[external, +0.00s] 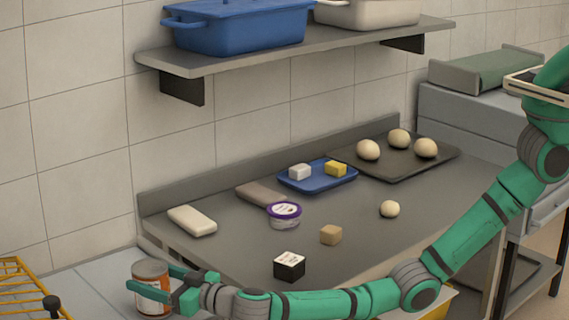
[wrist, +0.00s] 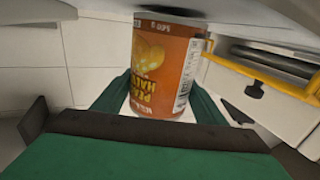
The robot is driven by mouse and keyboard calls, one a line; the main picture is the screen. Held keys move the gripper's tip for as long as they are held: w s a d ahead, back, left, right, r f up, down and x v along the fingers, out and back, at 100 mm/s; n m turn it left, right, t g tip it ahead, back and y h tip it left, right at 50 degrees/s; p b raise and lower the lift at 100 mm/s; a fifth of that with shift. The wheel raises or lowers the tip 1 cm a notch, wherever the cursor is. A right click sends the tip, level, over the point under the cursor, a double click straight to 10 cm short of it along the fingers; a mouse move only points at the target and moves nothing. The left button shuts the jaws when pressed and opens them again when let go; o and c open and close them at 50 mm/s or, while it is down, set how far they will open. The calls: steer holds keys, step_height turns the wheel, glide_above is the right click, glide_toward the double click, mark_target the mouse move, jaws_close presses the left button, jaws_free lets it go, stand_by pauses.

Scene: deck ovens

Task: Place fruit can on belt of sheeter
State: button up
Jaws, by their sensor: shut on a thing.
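The fruit can (external: 152,276), with an orange peach label and metal rim, is at the lower left of the external view. It also fills the top middle of the wrist view (wrist: 160,62). My gripper (external: 158,284) is shut on the can, with green fingers on both sides of it (wrist: 160,98). The can looks upright. The sheeter's pale belt (external: 92,280) lies left of the worktop, behind the can. The sheeter's yellow wire guard (external: 22,290) is to the left. I cannot tell whether the can touches the belt or hangs above it.
The grey worktop (external: 240,250) holds a purple-lidded tub (external: 284,216), a black-and-white box (external: 289,267), a blue tray (external: 318,187) and a dark dough tray (external: 392,170). A shelf (external: 295,50) overhangs the back. A yellow bar (wrist: 265,70) and roller are close right of the can.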

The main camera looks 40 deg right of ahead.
steer(key=shift+f, duration=0.2)
steer(key=o, duration=1.6)
steer(key=shift+f, duration=0.25)
steer(key=shift+r, duration=0.1)
steer(key=shift+s, duration=0.25)
steer(key=v, duration=1.1)
steer(key=shift+s+d, duration=0.1)
steer(key=shift+s, duration=0.15)
